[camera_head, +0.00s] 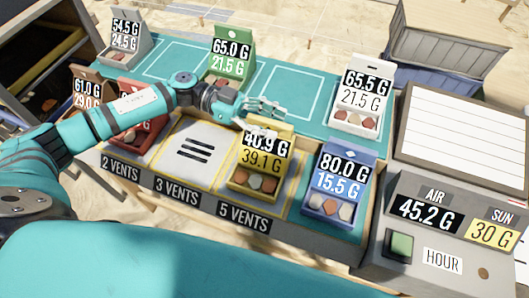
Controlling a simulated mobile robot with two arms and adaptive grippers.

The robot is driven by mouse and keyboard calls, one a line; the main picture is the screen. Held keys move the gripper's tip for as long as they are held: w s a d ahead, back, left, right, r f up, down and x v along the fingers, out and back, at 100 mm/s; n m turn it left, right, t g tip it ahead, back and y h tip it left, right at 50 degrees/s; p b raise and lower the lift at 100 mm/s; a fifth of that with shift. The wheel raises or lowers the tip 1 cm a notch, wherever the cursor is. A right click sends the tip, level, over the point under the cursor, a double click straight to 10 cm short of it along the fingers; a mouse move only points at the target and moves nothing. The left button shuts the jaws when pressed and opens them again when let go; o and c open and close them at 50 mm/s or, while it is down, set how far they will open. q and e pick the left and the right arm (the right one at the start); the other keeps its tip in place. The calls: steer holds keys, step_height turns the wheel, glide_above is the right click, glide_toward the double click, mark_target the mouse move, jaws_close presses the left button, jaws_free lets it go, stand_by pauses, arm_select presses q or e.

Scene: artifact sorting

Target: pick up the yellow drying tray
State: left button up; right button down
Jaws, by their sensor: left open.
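The yellow drying tray (247,180) stands on the teal sorting table, in the front row by the "5 VENTS" label. Its upright back panel reads 40.9 G and 39.1 G, and several small pieces lie in its front. My left gripper (273,107) is open and empty, with its fingers at the top edge of the yellow tray's panel. I cannot tell whether it touches the panel. My left arm (125,115) reaches across the table from the left. My right gripper is not in view.
A blue tray (338,182) stands right of the yellow one, with a grey vented plate (192,152) to its left. Green (230,66), white (367,88), grey (126,42), red and brown trays stand around. A console (450,225) and crates (447,60) are at the right.

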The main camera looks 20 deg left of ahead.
arm_select(q)
jaws_close()
steer(key=shift+r, duration=0.15)
stand_by(0.5)
